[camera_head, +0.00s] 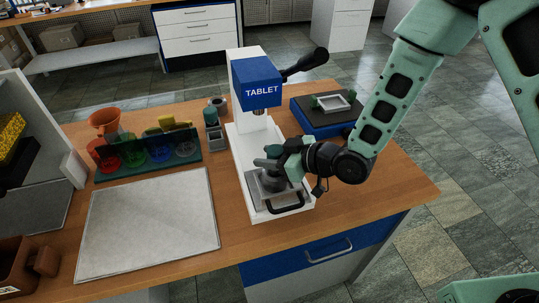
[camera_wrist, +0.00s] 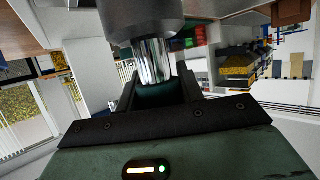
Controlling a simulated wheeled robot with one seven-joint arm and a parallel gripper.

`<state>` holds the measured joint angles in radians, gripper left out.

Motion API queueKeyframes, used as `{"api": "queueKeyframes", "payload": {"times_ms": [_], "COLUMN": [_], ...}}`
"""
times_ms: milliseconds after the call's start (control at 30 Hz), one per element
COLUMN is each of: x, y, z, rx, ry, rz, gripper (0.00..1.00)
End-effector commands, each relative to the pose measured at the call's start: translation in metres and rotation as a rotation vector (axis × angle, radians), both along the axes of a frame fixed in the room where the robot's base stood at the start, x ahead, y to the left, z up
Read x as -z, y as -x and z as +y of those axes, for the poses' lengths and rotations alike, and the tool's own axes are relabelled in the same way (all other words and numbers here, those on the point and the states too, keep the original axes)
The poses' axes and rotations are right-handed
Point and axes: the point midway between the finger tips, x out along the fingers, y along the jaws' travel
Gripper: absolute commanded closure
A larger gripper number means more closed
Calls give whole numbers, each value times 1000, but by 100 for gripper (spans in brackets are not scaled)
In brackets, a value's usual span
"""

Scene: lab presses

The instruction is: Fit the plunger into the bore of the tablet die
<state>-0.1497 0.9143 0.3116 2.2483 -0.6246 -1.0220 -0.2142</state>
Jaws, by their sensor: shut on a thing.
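My gripper (camera_head: 280,161) is over the front of the white press base and shut on the plunger. In the wrist view the plunger's shiny metal shaft (camera_wrist: 153,63) shows between the fingers (camera_wrist: 158,92). The shaft meets a wide dark grey cylinder (camera_wrist: 145,18), which looks like the tablet die. In the head view the grey round die (camera_head: 272,182) is directly below my gripper, on the metal tray of the press. The fingers hide most of the plunger there. I cannot tell how far the shaft is inside the bore.
The blue-headed TABLET press (camera_head: 257,80) stands just behind, its dark lever (camera_head: 305,64) reaching right. A blue device (camera_head: 322,116) is at right. A green rack (camera_head: 150,165) with coloured vessels and a grey mat (camera_head: 150,222) are at left.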

Motion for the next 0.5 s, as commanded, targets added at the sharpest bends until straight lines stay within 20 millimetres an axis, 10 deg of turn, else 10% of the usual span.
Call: {"api": "queueKeyframes", "payload": {"times_ms": [500], "x": [13], "y": [0], "z": [0], "rx": [0], "ry": [-1], "rz": [0], "gripper": [92]}}
